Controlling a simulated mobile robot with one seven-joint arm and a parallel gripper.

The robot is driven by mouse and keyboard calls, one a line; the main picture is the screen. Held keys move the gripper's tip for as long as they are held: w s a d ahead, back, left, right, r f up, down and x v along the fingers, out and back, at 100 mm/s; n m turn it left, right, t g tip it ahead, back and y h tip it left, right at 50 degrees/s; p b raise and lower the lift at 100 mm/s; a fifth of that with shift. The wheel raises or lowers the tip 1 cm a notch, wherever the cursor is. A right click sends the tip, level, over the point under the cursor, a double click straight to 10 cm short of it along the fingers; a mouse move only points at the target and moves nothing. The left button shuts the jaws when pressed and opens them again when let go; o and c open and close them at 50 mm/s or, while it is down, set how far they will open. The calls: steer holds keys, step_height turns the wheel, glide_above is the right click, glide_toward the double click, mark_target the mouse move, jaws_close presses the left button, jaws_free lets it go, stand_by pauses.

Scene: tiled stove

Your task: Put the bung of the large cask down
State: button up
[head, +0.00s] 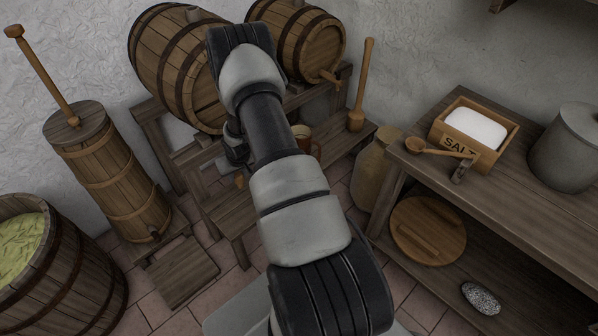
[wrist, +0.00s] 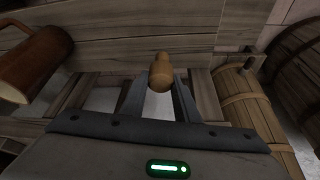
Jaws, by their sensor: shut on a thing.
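A turned, light-brown wooden bung (wrist: 160,75) sits between the two fingers of my gripper (wrist: 160,92) in the wrist view. The fingers are shut on it, and its rounded end shows. In the head view my arm hides most of my gripper (head: 238,155), which is low in front of the large cask (head: 160,62), over the wooden stand (head: 228,208). The cask lies on its side on this stand; my arm covers its right part. I cannot tell whether the held bung touches the stand.
A brown mug (head: 302,137) stands on the stand, close right of my arm; it also shows in the wrist view (wrist: 32,62). A smaller cask with a tap (head: 296,40) lies behind. A churn (head: 112,172) stands left, a table with a salt box (head: 468,150) right.

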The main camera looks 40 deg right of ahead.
mark_target(243, 185)
steer(key=f, duration=0.2)
steer(key=f+b, duration=0.1)
steer(key=f, duration=0.2)
steer(key=f+b, duration=0.1)
steer(key=f, duration=0.1)
steer(key=shift+s+d+f, duration=0.15)
steer(key=shift+d+f, duration=0.1)
steer(key=shift+f, duration=0.05)
steer(key=shift+f+b, duration=0.75)
steer(key=shift+f, duration=1.6)
steer(key=shift+r, duration=0.1)
steer(key=o, duration=1.2)
steer(key=shift+f, duration=0.2)
steer(key=shift+r, duration=0.1)
